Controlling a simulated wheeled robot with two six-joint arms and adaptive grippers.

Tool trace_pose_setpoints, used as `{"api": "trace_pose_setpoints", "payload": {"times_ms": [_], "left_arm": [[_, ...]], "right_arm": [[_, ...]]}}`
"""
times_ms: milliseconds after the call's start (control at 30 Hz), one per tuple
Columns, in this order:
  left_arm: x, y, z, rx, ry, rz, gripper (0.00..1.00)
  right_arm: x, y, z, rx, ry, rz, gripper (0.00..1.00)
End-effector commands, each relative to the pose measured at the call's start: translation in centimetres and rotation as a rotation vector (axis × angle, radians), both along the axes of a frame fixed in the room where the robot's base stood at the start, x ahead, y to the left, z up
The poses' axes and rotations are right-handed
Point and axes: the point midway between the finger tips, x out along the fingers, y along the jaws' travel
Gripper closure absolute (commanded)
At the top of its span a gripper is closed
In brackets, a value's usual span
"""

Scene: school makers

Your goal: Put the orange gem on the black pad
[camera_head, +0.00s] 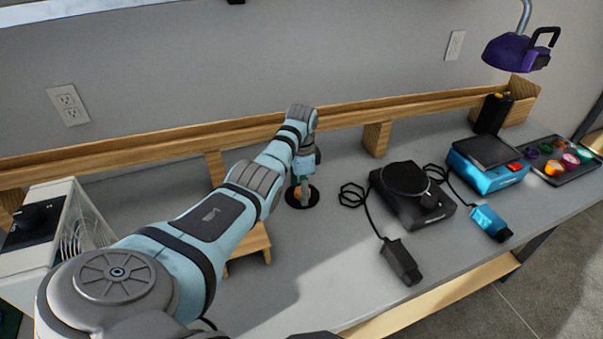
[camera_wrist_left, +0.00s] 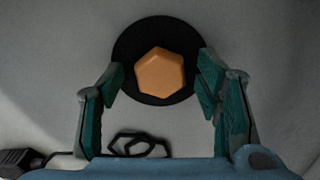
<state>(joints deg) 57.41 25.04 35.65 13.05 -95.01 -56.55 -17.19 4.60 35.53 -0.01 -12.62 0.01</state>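The orange gem (camera_wrist_left: 160,75), a six-sided piece, lies over the round black pad (camera_wrist_left: 127,48) in the left wrist view, a little below the pad's middle. In the head view the gem (camera_head: 297,193) shows as a bit of orange beside my fingers, and the black pad (camera_head: 313,200) lies on the grey bench. My left gripper (camera_wrist_left: 162,72) is open, with a finger on each side of the gem and a visible gap to both. It also shows in the head view (camera_head: 299,195), just over the pad. My right gripper is not in view.
A black device (camera_head: 405,190) with a cable and a dark plug block stands right of the pad. A blue device (camera_head: 487,165) and a tray of colored pieces (camera_head: 580,172) are farther right. A wooden stand (camera_head: 252,242) and a white box (camera_head: 62,235) are at left.

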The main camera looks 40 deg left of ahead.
Motion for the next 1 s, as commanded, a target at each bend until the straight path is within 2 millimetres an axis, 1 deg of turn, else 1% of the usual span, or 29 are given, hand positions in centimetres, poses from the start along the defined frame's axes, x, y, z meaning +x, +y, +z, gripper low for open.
{"api": "trace_pose_setpoints", "payload": {"times_ms": [267,367,467,567,600,733,800,867,1000], "left_arm": [[0.0,0.0,0.1,0.0,0.0,0.0,0.38],[0.0,0.0,1.0,-0.001,-0.001,0.0,0.38],[0.1,0.0,3.2,0.001,-0.003,0.0,0.38],[0.1,0.0,6.2,0.001,-0.004,0.0,0.38],[0.1,0.0,7.3,0.001,-0.004,0.0,0.38],[0.0,0.0,10.5,0.0,-0.003,0.0,0.38],[0.0,0.0,11.5,0.0,-0.001,0.001,0.38],[0.0,0.0,12.1,0.0,-0.001,0.001,0.38],[-0.1,-0.1,12.4,0.0,0.001,0.001,0.38]], "right_arm": [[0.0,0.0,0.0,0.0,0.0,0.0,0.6],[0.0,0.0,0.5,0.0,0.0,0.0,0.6],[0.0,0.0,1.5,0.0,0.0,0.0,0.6],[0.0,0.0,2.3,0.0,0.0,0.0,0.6],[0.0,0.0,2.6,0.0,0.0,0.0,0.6],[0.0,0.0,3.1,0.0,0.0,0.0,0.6],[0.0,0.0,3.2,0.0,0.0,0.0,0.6],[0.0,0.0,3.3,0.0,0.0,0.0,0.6],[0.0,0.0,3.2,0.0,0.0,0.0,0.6]]}}
